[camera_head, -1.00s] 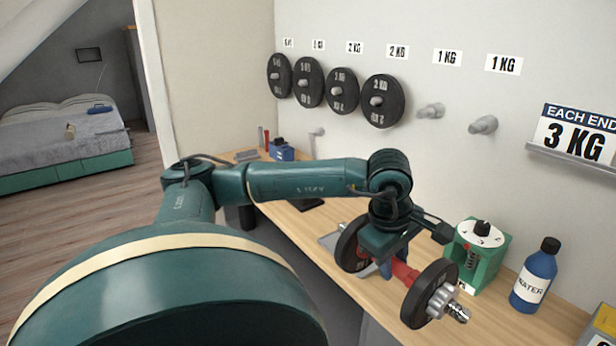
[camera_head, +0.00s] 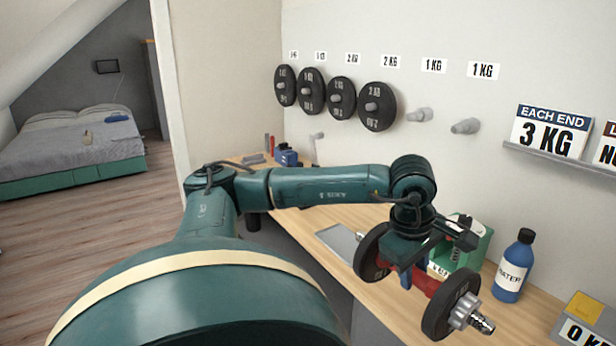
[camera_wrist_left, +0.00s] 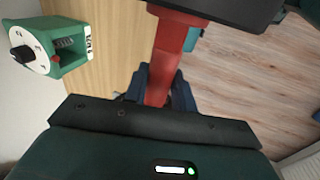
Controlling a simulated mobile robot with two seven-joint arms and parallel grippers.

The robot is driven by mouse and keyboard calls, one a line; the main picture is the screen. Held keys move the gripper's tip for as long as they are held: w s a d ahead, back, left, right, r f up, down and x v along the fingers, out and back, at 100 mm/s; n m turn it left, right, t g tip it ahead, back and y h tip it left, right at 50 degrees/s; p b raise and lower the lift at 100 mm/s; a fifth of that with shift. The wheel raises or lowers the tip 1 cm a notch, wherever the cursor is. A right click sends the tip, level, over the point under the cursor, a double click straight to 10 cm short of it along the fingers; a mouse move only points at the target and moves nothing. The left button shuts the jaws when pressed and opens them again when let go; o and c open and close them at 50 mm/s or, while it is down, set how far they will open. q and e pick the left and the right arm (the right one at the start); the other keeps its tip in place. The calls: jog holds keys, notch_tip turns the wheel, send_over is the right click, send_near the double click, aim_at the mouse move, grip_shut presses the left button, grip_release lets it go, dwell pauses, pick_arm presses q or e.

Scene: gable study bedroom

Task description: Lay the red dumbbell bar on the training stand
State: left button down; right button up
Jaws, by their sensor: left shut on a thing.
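My left gripper (camera_head: 408,274) is shut on the red dumbbell bar (camera_head: 424,282) and holds it in the air at the desk's front edge. The bar carries a black plate at each end, the nearer one (camera_head: 452,303) with a silver collar and threaded tip. In the left wrist view the red bar (camera_wrist_left: 163,60) runs between the blue fingers (camera_wrist_left: 180,92), its upper part cut off by a dark plate. I cannot make out the training stand in these views. My right gripper is not in view.
A green dial box (camera_head: 470,240), a blue water bottle (camera_head: 514,266) and a yellow-grey scale box (camera_head: 588,318) stand on the desk behind and right of the dumbbell. Black plates (camera_head: 378,106) hang on wall pegs; two pegs are bare. A sign reads 3 KG each end (camera_head: 550,134).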

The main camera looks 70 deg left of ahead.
pick_arm(q)
jog(key=shift+w+d+r, duration=0.1)
jog(key=shift+d+r, duration=0.05)
jog(key=shift+d, duration=0.2)
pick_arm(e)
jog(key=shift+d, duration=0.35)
pick_arm(q)
jog(key=shift+a, duration=0.15)
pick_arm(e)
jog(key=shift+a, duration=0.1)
pick_arm(q)
jog(key=shift+w+r+p, duration=0.1)
jog(key=shift+w+p, duration=0.2)
jog(key=w+a+p, duration=0.2)
jog(key=w+p, duration=0.2)
jog(key=w, duration=0.8)
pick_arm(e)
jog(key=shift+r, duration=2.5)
pick_arm(q)
jog(key=shift+w, duration=0.1)
dwell(2.0)
